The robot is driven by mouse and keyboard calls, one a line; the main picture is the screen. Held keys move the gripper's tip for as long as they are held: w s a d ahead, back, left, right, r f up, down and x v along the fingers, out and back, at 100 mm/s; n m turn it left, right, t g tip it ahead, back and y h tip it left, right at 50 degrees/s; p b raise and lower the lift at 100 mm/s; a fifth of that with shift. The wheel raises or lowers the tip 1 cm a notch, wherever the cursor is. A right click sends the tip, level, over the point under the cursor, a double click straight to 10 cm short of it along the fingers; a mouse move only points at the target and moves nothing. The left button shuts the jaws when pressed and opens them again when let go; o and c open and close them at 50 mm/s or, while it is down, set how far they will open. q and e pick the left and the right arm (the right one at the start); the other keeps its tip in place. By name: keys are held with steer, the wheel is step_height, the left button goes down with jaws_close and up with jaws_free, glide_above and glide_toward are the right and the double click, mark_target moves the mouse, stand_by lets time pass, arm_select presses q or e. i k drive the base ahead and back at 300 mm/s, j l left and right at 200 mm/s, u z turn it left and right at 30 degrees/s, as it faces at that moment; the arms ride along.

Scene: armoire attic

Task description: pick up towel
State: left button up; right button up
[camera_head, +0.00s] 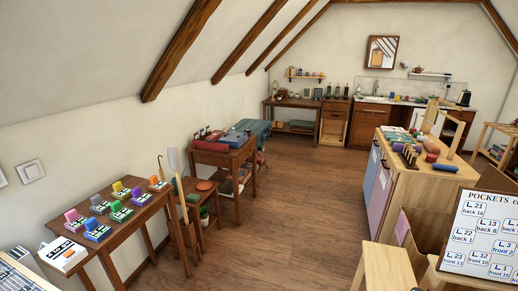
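I cannot make out for sure which thing is the towel. A teal, cloth-like piece (257,127) lies at the far end of the left-hand row of furniture, beyond a small brown table (237,160). It is too small to tell whether it is a towel. Neither of my grippers shows in the head view. A small dark shape at the bottom edge, right of centre, is too cut off to identify.
An island (415,191) with various items stands at right, behind a "POCKETS" board (486,236) and wooden stool (386,268). The wooden floor (290,200) between is clear. A kitchen counter (371,99) lines the back.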

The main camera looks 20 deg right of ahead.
mark_target(401, 229)
steer(key=i+z, duration=0.2)
steer(key=i, duration=0.3)
steer(key=i+z, duration=0.25)
steer(key=i, duration=0.3)
steer(key=i+j+z, duration=0.2)
steer(key=i, duration=0.3)
steer(key=i+j+z, duration=0.2)
steer(key=i, duration=0.3)
steer(key=i+j+z, duration=0.25)
steer(key=i, duration=0.25)
steer(key=l, duration=0.1)
